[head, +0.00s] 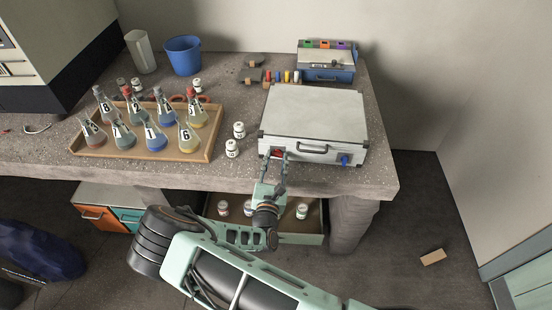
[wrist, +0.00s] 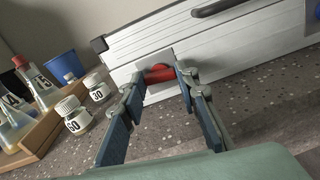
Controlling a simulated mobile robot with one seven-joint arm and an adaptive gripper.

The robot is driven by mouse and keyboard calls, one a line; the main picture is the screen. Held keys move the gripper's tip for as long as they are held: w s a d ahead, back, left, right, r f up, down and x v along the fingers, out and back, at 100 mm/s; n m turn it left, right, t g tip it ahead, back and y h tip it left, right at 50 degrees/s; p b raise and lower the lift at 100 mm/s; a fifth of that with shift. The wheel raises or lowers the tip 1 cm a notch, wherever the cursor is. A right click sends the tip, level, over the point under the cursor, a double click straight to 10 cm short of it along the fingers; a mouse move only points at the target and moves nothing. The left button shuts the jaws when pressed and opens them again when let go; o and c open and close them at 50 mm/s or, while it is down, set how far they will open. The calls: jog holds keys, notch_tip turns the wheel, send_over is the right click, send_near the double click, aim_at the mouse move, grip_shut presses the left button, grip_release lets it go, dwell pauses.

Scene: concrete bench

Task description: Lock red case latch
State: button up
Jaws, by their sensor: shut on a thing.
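The silver case (head: 314,118) lies closed on the bench with its front face toward me. Its red latch (head: 278,153) is on the left of the front face, and a blue latch (head: 345,160) is on the right. My gripper (head: 274,157) reaches the front face from below. In the wrist view, the red latch (wrist: 159,73) sits on a pale plate between the fingertips of my gripper (wrist: 161,80), which is shut on it. The fingers partly hide the plate's sides. I cannot tell the latch's exact turn.
A wooden tray (head: 211,144) with several numbered flasks stands left of the case. Two white jars (head: 232,148) stand between them. A blue toolbox (head: 326,72) and small colored items are behind the case. An open drawer (head: 310,239) with jars is below the bench top.

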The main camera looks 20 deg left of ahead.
jog(key=shift+n, duration=0.9)
jog(key=o, duration=1.1)
jog(key=shift+o, duration=0.2)
jog(key=s+d, duration=0.2)
jog(key=s, duration=1)
jog(key=shift+w+r, duration=0.1)
